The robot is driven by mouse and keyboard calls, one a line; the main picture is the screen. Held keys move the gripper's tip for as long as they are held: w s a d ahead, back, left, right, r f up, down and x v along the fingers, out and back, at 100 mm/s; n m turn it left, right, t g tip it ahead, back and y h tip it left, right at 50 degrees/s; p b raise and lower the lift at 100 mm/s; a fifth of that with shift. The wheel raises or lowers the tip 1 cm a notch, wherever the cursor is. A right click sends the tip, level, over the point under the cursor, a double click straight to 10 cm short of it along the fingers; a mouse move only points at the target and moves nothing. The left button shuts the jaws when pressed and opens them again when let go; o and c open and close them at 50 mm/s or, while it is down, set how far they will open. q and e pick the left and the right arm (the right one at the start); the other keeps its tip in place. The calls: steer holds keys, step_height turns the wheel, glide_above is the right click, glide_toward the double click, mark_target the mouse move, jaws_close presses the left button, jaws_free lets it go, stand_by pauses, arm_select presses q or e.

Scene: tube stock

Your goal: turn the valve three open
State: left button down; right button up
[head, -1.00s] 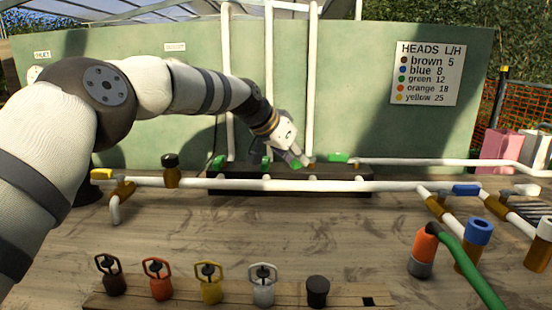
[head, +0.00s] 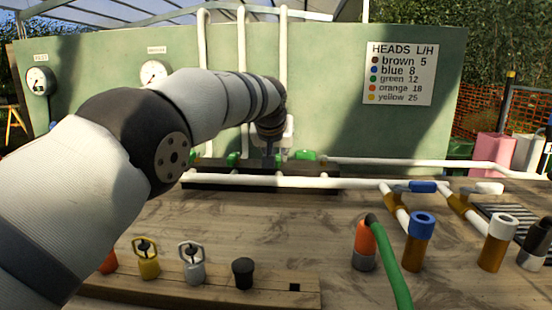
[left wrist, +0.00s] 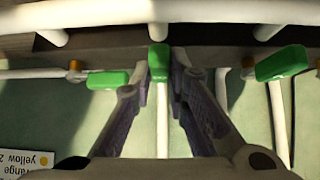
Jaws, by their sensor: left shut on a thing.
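Several green valve handles sit along the dark block at the foot of the green board. The third upright pipe's green handle (left wrist: 158,62) lies between my left gripper's fingers in the left wrist view, lined up with its white pipe. My left gripper (left wrist: 161,72) is shut on this handle; in the head view the gripper (head: 277,150) is mostly hidden behind its own wrist. A neighbouring green handle (left wrist: 282,65) points off at an angle to its pipe. Another green handle (left wrist: 108,80) lies along a sideways pipe. My right gripper is not in view.
A white pipe (head: 260,181) runs across in front of the dark block. A plank (head: 215,287) with several coloured heads stands at the front. A green hose (head: 391,265), a blue-capped fitting (head: 419,240) and other fittings stand at the right.

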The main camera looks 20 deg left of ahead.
arm_select(q)
steer(key=shift+d+f+n+y, duration=0.1)
steer(key=shift+d+n+y, duration=0.05)
steer(key=shift+n+y, duration=0.15)
stand_by(0.4)
steer(key=c, duration=1.6)
jaws_free()
steer(key=shift+o, duration=0.2)
steer(key=shift+s+r, duration=0.2)
steer(key=shift+r, duration=0.2)
steer(key=v, duration=1.1)
steer(key=shift+s, duration=0.1)
